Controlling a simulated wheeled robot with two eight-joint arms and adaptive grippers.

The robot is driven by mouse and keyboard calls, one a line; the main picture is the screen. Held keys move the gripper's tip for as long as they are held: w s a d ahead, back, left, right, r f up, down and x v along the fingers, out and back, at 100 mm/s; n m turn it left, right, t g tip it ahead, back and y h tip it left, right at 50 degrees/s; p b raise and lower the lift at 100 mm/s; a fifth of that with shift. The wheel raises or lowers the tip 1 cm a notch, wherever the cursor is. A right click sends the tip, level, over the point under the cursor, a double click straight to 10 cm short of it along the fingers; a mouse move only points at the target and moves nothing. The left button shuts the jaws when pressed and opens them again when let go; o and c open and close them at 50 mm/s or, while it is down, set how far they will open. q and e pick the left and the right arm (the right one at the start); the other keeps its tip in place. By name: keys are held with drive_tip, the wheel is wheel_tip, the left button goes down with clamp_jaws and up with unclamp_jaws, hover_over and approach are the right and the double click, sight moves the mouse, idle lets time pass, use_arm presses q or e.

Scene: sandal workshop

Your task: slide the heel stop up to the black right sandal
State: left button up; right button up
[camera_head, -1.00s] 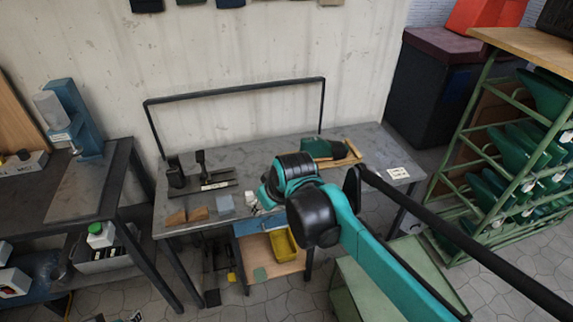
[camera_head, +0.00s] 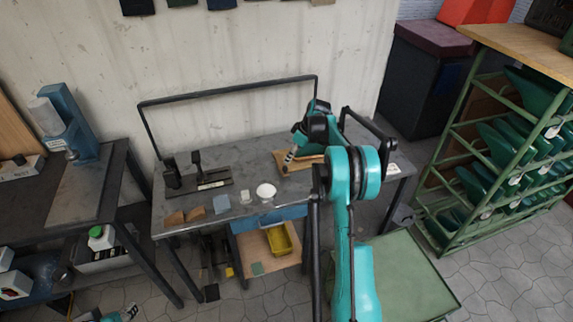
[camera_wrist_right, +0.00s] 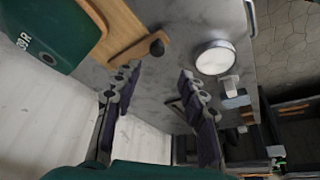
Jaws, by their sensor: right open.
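A dark green shoe form marked 39R (camera_wrist_right: 50,30) lies beside a wooden bar with a black knob (camera_wrist_right: 157,47) in the right wrist view; the knobbed bar looks like the heel stop. In the head view the wooden board (camera_head: 283,168) is on the grey bench, partly hidden by my right arm. My right gripper (camera_wrist_right: 158,92) is open and empty, its fingers apart, with the knob just beyond the fingertips. In the head view my right gripper (camera_head: 290,156) is over the board. I cannot make out a black sandal.
A white round dish (camera_head: 266,190) sits near the bench's front edge. A black jig with uprights (camera_head: 200,184), brown blocks (camera_head: 185,216) and a blue-grey block (camera_head: 221,204) are at left. A black rail (camera_head: 230,90) stands behind. A green rack (camera_head: 490,150) is at right.

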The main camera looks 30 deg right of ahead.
sight(286, 167)
drive_tip(key=b+x, duration=0.1)
drive_tip(key=x, duration=0.4)
drive_tip(key=b+x, duration=0.1)
drive_tip(key=x, duration=0.2)
drive_tip(key=shift+w+d+f+b, duration=0.1)
drive_tip(key=shift+d+f+b, duration=0.25)
clamp_jaws()
